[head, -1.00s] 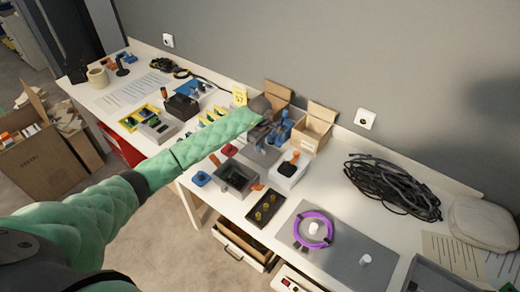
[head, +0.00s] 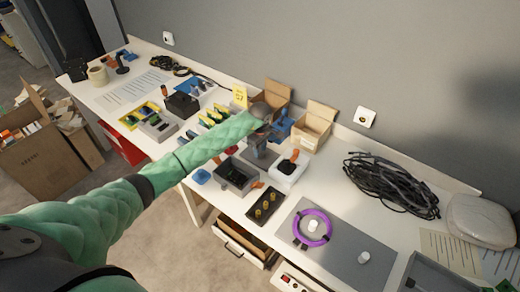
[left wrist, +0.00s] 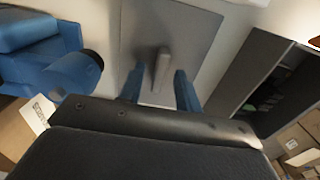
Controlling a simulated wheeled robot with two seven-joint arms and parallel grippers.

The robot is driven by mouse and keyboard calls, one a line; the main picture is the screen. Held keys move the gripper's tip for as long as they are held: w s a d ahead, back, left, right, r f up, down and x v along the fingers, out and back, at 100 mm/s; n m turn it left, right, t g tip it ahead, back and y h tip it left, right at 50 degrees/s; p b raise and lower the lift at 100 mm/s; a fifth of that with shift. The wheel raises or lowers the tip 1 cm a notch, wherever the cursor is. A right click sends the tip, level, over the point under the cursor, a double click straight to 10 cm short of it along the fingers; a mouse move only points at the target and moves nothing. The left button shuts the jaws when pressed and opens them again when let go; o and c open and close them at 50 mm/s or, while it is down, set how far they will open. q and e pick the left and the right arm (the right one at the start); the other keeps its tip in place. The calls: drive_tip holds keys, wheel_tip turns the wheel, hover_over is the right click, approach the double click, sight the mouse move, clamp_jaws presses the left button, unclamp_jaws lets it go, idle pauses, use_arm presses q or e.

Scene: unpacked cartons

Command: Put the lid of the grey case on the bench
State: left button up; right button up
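The grey case (head: 237,176) stands open on the bench, dark inside. It also shows at the right of the left wrist view (left wrist: 262,82). A flat grey lid (head: 259,158) lies behind it. In the left wrist view the lid (left wrist: 195,28) shows as a grey plate with an upright bar handle (left wrist: 162,66). My left gripper (left wrist: 158,87) is above the lid, open, with its blue fingers on either side of the handle and gaps visible. In the head view my left gripper (head: 264,134) partly hides the lid. My right gripper is not in view.
A blue object (head: 284,128) stands close behind the gripper, near open cardboard boxes (head: 313,122). A white box (head: 289,171) with an orange-and-black item is right of the lid. A dark tray (head: 263,203) with brass pieces lies in front.

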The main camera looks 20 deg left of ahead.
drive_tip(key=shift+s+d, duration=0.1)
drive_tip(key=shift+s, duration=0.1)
